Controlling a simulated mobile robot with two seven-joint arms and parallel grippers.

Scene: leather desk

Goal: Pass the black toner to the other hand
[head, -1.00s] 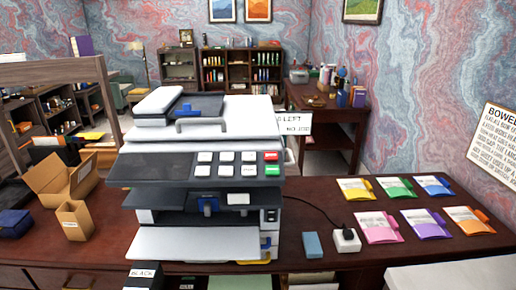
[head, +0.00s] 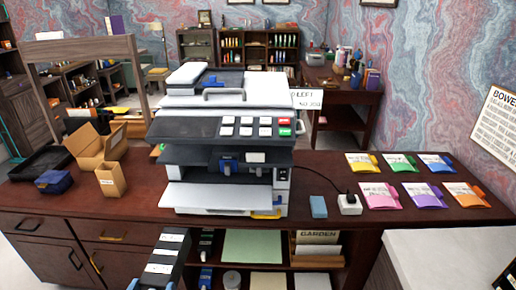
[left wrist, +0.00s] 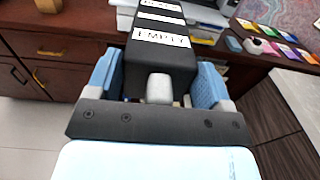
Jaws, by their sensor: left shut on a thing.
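The black toner (head: 163,258) is a long dark block with white labels, at the bottom of the head view in front of the desk. In the left wrist view the toner (left wrist: 160,60) points away from me, and one label reads EMPTY. My left gripper (left wrist: 157,88) is shut on its near end, with a blue finger on each side. In the head view only a little of my left gripper (head: 150,285) shows at the bottom edge. My right gripper cannot be made out in either view.
A printer (head: 225,145) stands on the dark desk (head: 340,235) behind the toner. Open cardboard boxes (head: 95,148) are to its left. A blue block (head: 318,207), a white plug (head: 349,204) and several coloured packets (head: 377,196) lie to its right. Open shelves (head: 270,262) are below the desktop.

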